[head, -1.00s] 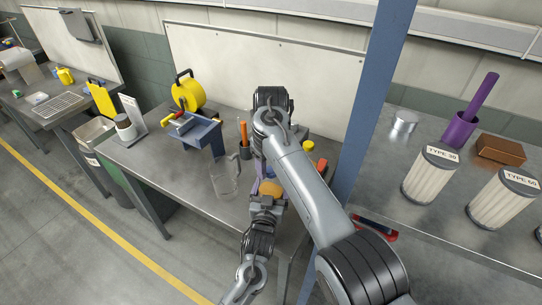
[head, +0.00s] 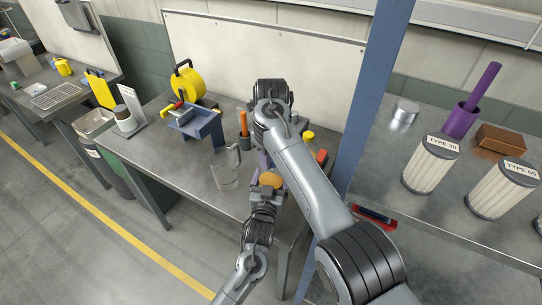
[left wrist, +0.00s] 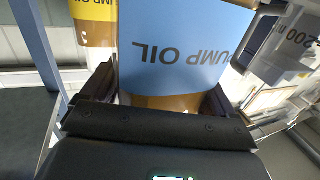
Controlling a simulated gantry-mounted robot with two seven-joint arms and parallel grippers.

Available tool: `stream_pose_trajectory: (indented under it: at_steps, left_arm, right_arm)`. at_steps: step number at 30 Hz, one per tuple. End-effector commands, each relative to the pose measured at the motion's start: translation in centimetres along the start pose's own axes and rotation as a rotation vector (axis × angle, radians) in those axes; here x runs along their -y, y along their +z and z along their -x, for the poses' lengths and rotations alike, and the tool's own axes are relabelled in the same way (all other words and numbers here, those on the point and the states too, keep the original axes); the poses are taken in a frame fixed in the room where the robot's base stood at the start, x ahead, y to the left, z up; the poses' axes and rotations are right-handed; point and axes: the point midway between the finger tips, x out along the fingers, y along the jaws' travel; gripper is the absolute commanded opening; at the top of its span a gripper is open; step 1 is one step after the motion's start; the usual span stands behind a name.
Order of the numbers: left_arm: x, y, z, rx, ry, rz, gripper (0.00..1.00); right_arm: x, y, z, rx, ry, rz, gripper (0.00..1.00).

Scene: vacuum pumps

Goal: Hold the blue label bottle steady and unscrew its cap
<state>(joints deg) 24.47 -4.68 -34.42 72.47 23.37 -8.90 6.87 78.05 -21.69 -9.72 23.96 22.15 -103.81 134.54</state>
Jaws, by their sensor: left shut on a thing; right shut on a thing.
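The blue label bottle (left wrist: 180,50) fills the middle of the left wrist view, with "PUMP OIL" upside down on its label and amber showing below. My left gripper (left wrist: 158,92) is shut on it, a finger on each side. In the head view my left arm reaches up from the lower middle to the front of the table, where a small amber part shows. My right gripper (head: 267,166) is close above there, shut on the cap. My right forearm hides most of it, the cap and the bottle.
A glass jug (head: 225,170) stands left of the grippers. An orange-handled tool in a dark cup (head: 244,142), a blue vise (head: 200,127) and a yellow reel (head: 187,86) are behind. Yellow (head: 309,136) and red-orange (head: 321,156) tops show right of my forearm. A blue post (head: 371,100) stands right.

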Motion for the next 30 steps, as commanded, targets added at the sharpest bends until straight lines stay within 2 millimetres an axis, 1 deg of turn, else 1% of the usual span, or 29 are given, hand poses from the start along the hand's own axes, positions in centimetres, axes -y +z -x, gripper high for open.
stream_pose_trajectory:
  at_steps: [1,4,12,13,17,26,30]
  left_arm:
    - [0.0,0.0,0.0,0.000,0.000,0.000,0.03]
    - [0.0,0.0,0.0,0.000,0.000,0.000,0.03]
    - [0.0,0.0,0.0,0.000,0.000,0.000,0.03]
    - [0.0,0.0,0.0,0.000,0.000,0.000,0.03]
    - [0.0,0.0,0.0,0.000,0.000,0.000,0.03]
    - [0.0,0.0,0.0,0.000,0.000,0.000,0.03]
    - [0.0,0.0,0.0,0.000,0.000,0.000,0.03]
  right_arm:
    - [0.0,0.0,0.0,0.001,-0.001,0.061,0.00]
    - [0.0,0.0,0.1,0.001,-0.001,0.142,0.00]
    - [0.0,0.0,0.0,0.000,-0.001,0.155,0.00]
    - [0.0,0.0,0.0,0.000,-0.001,0.154,0.40]
    - [0.0,0.0,0.0,0.000,-0.001,0.154,0.60]
    - [0.0,0.0,0.1,0.000,-0.001,0.153,0.61]
    - [0.0,0.0,1.2,0.001,-0.001,0.153,0.61]
